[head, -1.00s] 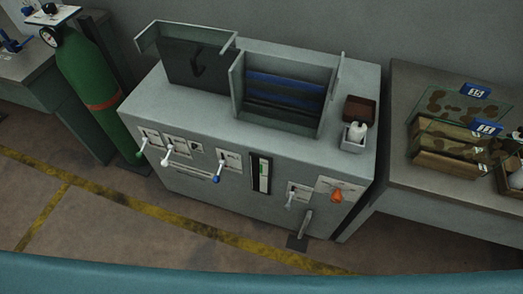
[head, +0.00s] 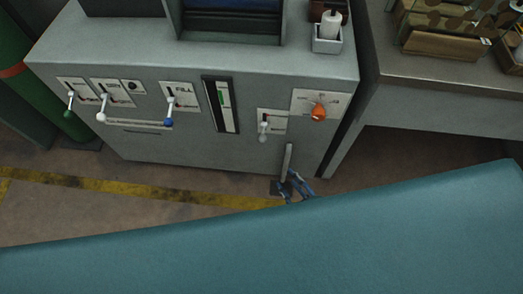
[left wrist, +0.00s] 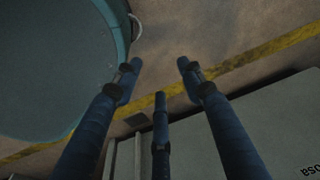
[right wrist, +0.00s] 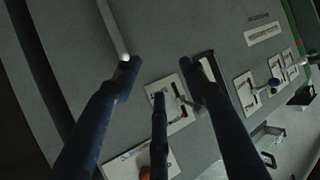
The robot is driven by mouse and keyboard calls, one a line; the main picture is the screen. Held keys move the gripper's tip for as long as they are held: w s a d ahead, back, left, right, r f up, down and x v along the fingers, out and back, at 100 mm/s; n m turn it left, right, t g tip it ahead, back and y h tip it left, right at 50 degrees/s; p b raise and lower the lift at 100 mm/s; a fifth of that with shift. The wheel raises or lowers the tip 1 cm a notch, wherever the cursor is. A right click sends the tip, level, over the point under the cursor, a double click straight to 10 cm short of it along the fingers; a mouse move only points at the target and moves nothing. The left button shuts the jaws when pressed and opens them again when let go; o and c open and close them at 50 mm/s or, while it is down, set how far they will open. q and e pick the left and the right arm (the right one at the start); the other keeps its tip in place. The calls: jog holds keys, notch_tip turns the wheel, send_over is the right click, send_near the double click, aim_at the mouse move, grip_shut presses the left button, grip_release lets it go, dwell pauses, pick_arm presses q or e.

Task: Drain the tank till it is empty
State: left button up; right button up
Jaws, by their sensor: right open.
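The grey tank cabinet (head: 200,150) fills the upper head view. Its front has a FILL lever with a blue knob (head: 168,122), a gauge (head: 221,105) with a green mark in its upper part, a lever with a pale knob (head: 264,126) and an orange knob (head: 319,113). My right gripper (head: 297,186) is low by the grey bar (head: 287,160) at the cabinet's front. In the right wrist view its open fingers (right wrist: 158,80) face the panel, with the pale-knob lever (right wrist: 183,100) beyond them. My left gripper (left wrist: 158,80) is open and empty above the floor.
A green gas cylinder (head: 12,80) stands at the left. A bench (head: 450,90) with boxes stands at the right. A white bottle (head: 332,24) sits in a holder on the cabinet top. Floor with a yellow stripe (head: 130,192) lies in front.

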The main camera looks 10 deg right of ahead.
notch_tip(320, 180, up, 3)
jog(key=w+a+t+y+b, duration=0.1)
jog(key=w+a+t+b, duration=0.15)
jog(key=b, duration=0.25)
jog(key=t+y+b, duration=0.1)
jog(key=t+b, duration=0.1)
jog(key=b, duration=0.1)
send_near(264, 142)
jog(key=w, duration=0.2)
jog(key=x, duration=0.5)
jog(key=b+x, duration=0.1)
jog(key=x, duration=0.2)
jog(key=shift+w+a+f, duration=0.1)
jog(key=shift+a+f, duration=0.2)
jog(key=shift+f, duration=0.1)
pick_arm(q)
jog(key=w, duration=0.6)
jog(key=shift+d+t, duration=0.3)
jog(key=shift+d, duration=0.1)
pick_arm(e)
jog(key=shift+w+a, duration=0.3)
jog(key=shift+w, duration=0.4)
jog(key=shift+c, duration=0.5)
